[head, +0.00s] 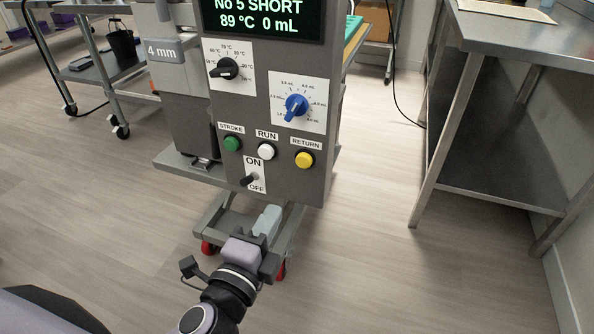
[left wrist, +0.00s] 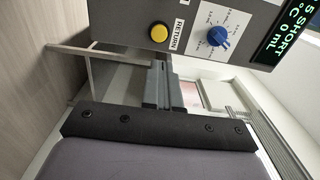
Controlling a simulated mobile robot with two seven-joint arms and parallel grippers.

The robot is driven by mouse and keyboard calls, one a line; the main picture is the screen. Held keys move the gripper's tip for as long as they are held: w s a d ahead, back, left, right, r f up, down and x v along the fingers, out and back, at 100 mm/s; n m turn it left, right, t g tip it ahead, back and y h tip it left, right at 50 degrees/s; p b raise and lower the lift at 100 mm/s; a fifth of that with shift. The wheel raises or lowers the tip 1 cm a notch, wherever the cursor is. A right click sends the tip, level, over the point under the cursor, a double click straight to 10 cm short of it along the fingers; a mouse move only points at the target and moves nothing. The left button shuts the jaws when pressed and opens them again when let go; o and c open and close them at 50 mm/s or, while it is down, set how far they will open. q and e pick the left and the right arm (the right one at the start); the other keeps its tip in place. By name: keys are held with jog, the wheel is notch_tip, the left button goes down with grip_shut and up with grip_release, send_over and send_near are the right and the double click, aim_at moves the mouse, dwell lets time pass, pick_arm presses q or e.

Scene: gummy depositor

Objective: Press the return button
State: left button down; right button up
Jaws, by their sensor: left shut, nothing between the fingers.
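The yellow return button (head: 304,160) sits at the lower right of the grey control panel (head: 289,184), under a RETURN label. It also shows near the top of the left wrist view (left wrist: 159,32). My left gripper (head: 270,216) is shut and empty, below the panel's lower edge and to the lower left of the button in the head view. In the left wrist view its closed fingers (left wrist: 157,68) point toward the panel, apart from the button. My right gripper is not in view.
Beside the return button are a white RUN button (head: 266,151), a green STROKE button (head: 232,144) and an ON/OFF switch (head: 249,180). A blue knob (head: 296,106) and a black knob (head: 226,68) sit above. The display (head: 262,18) reads No 5 SHORT. A steel table (head: 508,36) stands right.

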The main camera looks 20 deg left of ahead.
aim_at(302, 162)
pick_arm(q)
jog(key=w, duration=1.2)
jog(key=shift+d, duration=0.2)
jog(key=shift+w+b, duration=0.3)
jog(key=shift+w, duration=0.25)
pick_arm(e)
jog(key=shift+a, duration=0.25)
